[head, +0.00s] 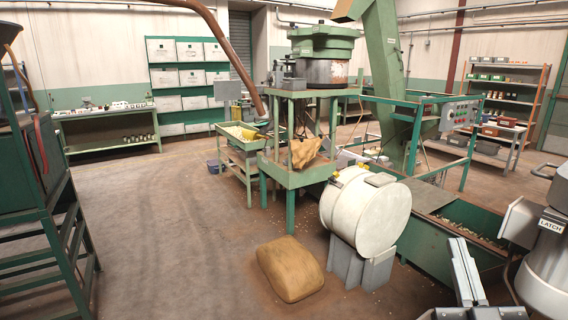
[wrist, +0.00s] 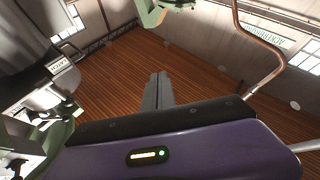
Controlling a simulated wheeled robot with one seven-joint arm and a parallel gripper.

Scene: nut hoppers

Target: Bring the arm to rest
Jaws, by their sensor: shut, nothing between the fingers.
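My gripper (head: 461,246) shows at the bottom right of the head view, its grey fingers pointing up and close together. In the wrist view the two fingers of my gripper (wrist: 158,78) lie side by side with nothing between them. The purple housing with a small lit display fills the bottom of that view. The gripper touches nothing that I can see. The rest of my arm is mostly out of the head view.
A white drum (head: 362,212) on grey supports and a green trough (head: 440,240) stand left of and behind my gripper. A grey machine marked LATCH (head: 546,262) is close on the right. A tan sack (head: 290,268) lies on the floor. The left-centre floor is open.

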